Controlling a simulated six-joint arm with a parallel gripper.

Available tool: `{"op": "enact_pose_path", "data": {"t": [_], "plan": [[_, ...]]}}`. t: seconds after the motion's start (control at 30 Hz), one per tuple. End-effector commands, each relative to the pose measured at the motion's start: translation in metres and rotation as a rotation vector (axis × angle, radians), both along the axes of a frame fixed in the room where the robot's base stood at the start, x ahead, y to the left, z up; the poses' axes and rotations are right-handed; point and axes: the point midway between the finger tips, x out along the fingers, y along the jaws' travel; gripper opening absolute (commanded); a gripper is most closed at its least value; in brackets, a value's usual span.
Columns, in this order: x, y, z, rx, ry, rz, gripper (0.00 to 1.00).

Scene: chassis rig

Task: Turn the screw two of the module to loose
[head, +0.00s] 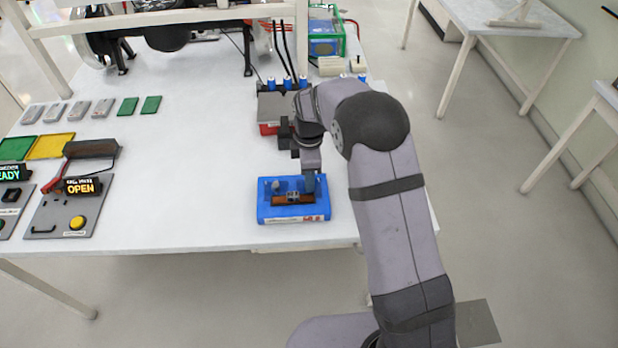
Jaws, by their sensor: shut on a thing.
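The blue module (266,212) lies on the white table near its front edge. It has a brown-orange strip with small dark parts in its middle and a white label on its front. A grey upright screw head (276,186) shows at its left back. My gripper (312,182) points down at the right back of the module and is shut on a screw there. The fingers hide that screw, so its turn position cannot be seen.
A grey and red box (270,107) with blue-topped posts and cables stands just behind my gripper. At the left are control panels, one reading OPEN (82,186), and green and yellow plates. The table between the panels and the module is clear.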

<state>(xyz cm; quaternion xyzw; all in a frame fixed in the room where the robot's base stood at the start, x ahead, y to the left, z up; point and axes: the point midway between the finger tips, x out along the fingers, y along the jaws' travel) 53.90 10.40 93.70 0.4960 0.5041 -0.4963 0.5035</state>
Motion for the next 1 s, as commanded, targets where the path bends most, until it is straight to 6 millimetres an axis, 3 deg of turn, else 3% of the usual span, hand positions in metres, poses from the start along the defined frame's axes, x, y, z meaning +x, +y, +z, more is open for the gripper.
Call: {"op": "enact_pose_path", "data": {"t": [0.03,0.07,0.13,0.57,1.0], "plan": [[0.002,0.000,0.002,0.001,-0.006,0.001,0.00],[0.002,0.000,0.002,0.000,-0.006,0.001,0.21],[0.001,0.000,0.002,0.000,-0.005,0.001,0.35],[0.001,0.000,0.006,0.000,-0.004,0.000,0.35],[0.002,0.000,0.061,0.001,-0.007,0.000,0.35]]}}
